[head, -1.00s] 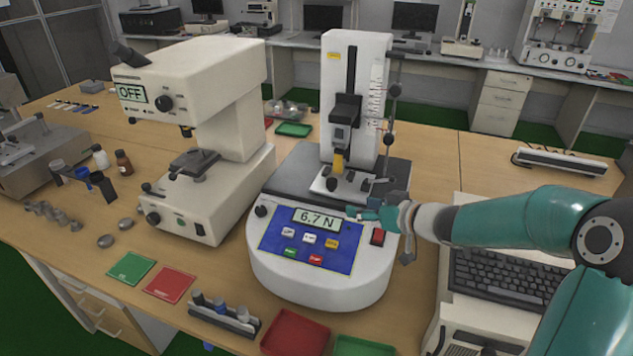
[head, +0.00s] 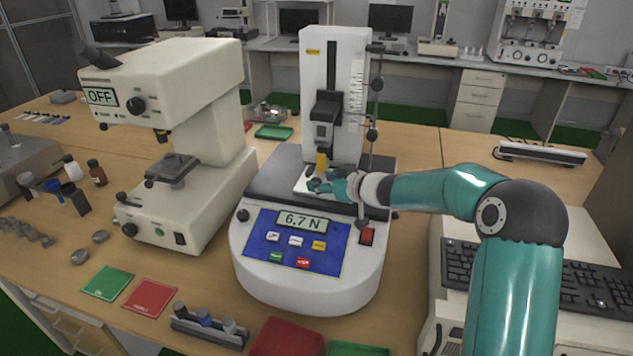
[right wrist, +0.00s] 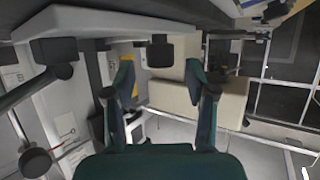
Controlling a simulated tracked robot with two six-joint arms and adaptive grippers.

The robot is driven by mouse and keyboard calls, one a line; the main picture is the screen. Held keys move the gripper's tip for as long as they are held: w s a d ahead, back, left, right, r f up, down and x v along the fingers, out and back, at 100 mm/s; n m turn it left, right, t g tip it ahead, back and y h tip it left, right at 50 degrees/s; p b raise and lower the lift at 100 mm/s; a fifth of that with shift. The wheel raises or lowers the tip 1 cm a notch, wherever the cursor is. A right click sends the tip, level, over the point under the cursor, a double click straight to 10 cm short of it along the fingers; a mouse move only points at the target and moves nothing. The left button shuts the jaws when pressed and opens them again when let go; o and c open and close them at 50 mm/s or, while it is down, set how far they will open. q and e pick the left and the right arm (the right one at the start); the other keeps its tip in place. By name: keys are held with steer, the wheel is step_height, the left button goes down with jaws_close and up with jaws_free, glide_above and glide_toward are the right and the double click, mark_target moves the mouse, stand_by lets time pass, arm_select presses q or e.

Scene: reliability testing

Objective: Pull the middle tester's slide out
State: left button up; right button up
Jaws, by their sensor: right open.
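A white tester (head: 310,265) with a blue panel and a display reading 6.7 N stands in the centre of the head view. Its column carries a black carriage with a yellow tip (head: 322,160) above a small pale plate (head: 303,186). My right gripper (head: 318,186) is open at this plate, just below the yellow tip, and partly covers it. In the right wrist view the two dark fingers (right wrist: 167,85) are apart, with yellow showing beside the left one. I cannot tell whether they touch anything. My left gripper is not in view.
A large white instrument (head: 185,130) with an OFF display stands left of the tester. A keyboard (head: 575,275) lies to the right. Green (head: 108,281) and red (head: 150,297) mats and a rack of small parts (head: 208,326) lie in front. Bare table lies behind my right arm.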

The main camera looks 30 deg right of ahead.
mark_target(316, 180)
steer(key=shift+x, duration=1.6)
jaws_close()
